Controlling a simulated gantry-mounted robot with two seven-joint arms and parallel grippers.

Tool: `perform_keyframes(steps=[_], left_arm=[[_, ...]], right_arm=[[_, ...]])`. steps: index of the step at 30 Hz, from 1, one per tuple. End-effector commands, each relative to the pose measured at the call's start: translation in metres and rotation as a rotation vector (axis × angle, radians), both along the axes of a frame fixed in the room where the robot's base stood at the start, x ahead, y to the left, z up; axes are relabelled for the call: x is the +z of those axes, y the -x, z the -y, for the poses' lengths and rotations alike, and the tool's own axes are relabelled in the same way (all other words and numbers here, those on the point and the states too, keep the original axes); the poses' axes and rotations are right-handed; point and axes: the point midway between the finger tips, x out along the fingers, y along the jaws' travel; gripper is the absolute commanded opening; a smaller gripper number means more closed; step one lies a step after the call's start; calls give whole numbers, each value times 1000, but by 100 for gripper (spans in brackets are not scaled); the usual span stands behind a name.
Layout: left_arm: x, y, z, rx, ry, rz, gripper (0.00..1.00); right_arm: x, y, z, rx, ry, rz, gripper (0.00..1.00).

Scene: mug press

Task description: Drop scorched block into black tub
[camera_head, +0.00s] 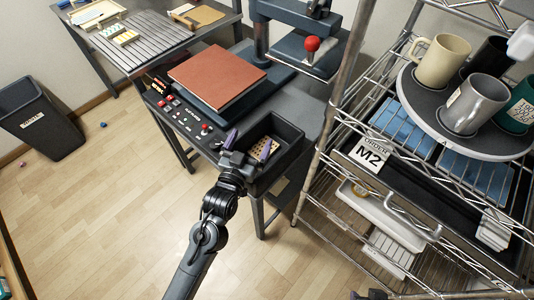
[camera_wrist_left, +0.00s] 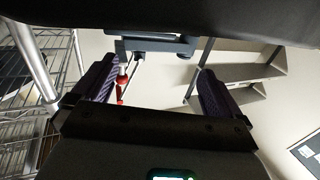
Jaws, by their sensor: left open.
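My left gripper (camera_head: 248,146) is open, its purple fingers apart over the near-left part of a black open tub (camera_head: 288,131) at the press table's corner. A tan piece with dark spots (camera_head: 259,146) lies in this tub between the fingers, partly hidden; I cannot tell whether it is the scorched block. In the left wrist view my open fingers (camera_wrist_left: 155,85) have nothing gripped between them. A taller black bin (camera_head: 38,122) with a white label stands on the floor at far left.
The press (camera_head: 308,50) with a red knob and a brown plate (camera_head: 217,75) stands behind the tub. A wire rack (camera_head: 345,125) with mugs on a round tray (camera_head: 460,130) is close on the right. Small bits lie near the bin. The floor at left is mostly clear.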

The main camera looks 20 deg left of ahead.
Motion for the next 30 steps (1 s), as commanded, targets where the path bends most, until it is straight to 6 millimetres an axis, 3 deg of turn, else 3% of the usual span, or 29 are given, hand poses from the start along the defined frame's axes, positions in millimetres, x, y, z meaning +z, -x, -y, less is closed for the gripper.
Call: perform_keyframes(steps=[5, 18, 24, 30], left_arm=[[-2, 17, -1, 0, 0, -2, 100], [-2, 87, -3, 0, -1, -1, 100], [-1, 103, -3, 0, 0, 0, 100], [1, 107, -3, 0, 0, 1, 100]], right_arm=[[-3, 0, -1, -3, -4, 1, 43], [-12, 0, -1, -4, -6, 1, 43], [-14, 0, -1, -2, -4, 1, 43], [-15, 0, 1, 2, 3, 1, 43]])
